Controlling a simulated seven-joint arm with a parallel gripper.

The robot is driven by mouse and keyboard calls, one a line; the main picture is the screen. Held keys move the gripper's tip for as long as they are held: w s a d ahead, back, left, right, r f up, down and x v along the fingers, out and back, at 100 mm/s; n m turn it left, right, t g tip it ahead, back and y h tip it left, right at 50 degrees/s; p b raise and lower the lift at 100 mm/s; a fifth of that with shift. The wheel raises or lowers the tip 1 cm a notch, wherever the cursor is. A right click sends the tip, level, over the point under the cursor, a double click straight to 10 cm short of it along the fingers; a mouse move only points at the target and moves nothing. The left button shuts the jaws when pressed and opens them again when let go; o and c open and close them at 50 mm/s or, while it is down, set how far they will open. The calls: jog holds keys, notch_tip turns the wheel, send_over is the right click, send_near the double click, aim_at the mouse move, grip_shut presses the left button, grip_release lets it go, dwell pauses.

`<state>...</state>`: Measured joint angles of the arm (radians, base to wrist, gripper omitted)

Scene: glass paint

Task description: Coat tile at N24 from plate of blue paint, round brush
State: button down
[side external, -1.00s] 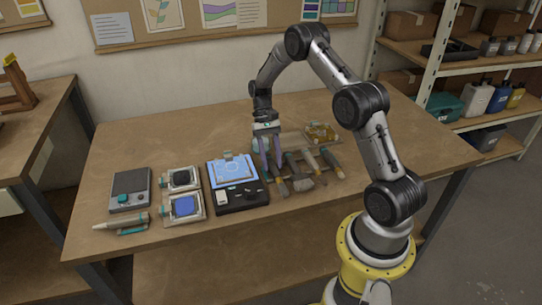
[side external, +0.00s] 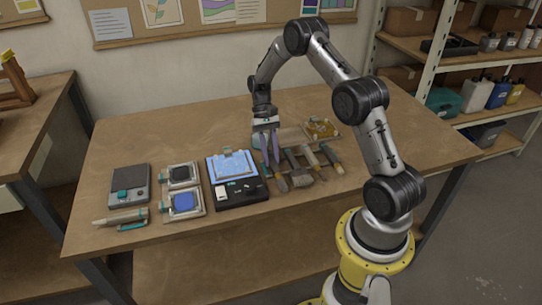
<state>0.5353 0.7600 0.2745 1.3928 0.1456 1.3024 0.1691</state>
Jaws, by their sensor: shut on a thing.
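My gripper (side external: 270,164) points down at the left end of a row of brushes and tools, right of the black box. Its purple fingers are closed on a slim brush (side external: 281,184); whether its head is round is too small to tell. The plate of blue paint (side external: 184,203) lies on the table to the left, with a bright blue patch in a pale frame. A second plate with a dark patch (side external: 181,174) lies behind it. A light blue panel (side external: 232,164) rests on the black box; I cannot make out the N24 mark or single tiles.
A grey scale-like device (side external: 130,183) and a pen-like tool (side external: 121,218) lie at the far left. More handled tools (side external: 328,157) lie right of my gripper, with a tray of amber pieces (side external: 321,128) behind. The back left of the table (side external: 160,135) is clear.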

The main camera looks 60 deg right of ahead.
jog(key=shift+r, duration=0.1)
jog(key=shift+r, duration=3.4)
jog(key=shift+r, duration=0.1)
dwell(0.6)
notch_tip(320, 180, up, 14)
jog(key=h, duration=0.1)
jog(key=w+a+n+t+h, duration=0.2)
jog(key=w+a+t+h, duration=0.1)
jog(key=w+a, duration=0.8)
jog(key=w+a+n+t+h, duration=0.2)
jog(key=w+a+t+h, duration=0.15)
jog(key=w+a, duration=0.7)
notch_tip(320, 180, down, 10)
jog(key=s+a, duration=0.2)
jog(key=shift+s, duration=0.15)
jog(key=shift+f+t, duration=0.25)
jog(key=shift+f, duration=0.1)
